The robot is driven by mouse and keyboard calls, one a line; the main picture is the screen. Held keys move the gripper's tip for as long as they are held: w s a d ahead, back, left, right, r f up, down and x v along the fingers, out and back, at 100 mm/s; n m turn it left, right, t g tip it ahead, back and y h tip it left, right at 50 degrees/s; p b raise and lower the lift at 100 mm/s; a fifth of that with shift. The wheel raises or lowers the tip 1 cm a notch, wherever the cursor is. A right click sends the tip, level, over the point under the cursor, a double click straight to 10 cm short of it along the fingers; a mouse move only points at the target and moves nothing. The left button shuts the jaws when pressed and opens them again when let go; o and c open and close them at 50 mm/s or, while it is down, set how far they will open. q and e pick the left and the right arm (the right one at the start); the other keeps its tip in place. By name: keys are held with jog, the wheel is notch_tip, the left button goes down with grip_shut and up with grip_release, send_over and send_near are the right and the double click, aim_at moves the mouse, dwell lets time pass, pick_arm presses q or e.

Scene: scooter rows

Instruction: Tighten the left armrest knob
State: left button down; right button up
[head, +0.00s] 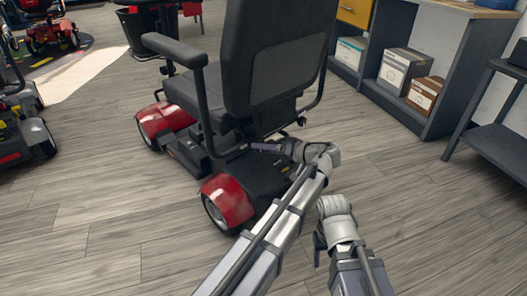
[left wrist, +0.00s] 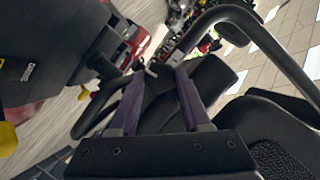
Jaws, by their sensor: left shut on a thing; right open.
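The red scooter (head: 226,200) stands with the back of its black seat (head: 285,70) towards me. Its left armrest (head: 175,49) is on the left, on a bent black tube that runs down beneath the seat. My left gripper (head: 258,147) reaches in low behind the seat, near the foot of that tube. In the left wrist view its two purple fingers (left wrist: 155,72) are on either side of a small dark part, which looks like the armrest knob (left wrist: 153,78). The fingers mostly hide the knob in the head view. My right gripper (head: 318,247) is open and empty, above the floor right of the scooter.
A shelf (head: 435,85) with boxes stands at the back right, and a dark side table (head: 497,140) is at the right edge. Another scooter (head: 20,120) is at the far left. The wooden floor between is clear. The armrest tubes and seat crowd the left gripper.

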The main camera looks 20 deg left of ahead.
pick_arm(q)
jog(key=shift+f+m+b, duration=0.15)
jog(key=shift+m+b, duration=0.15)
jog(key=shift+m, duration=0.2)
pick_arm(e)
jog(key=shift+f, duration=0.45)
pick_arm(q)
jog(key=shift+y, duration=0.3)
pick_arm(e)
jog(key=shift+f, duration=0.1)
pick_arm(q)
jog(key=shift+c, duration=1.8)
grip_release()
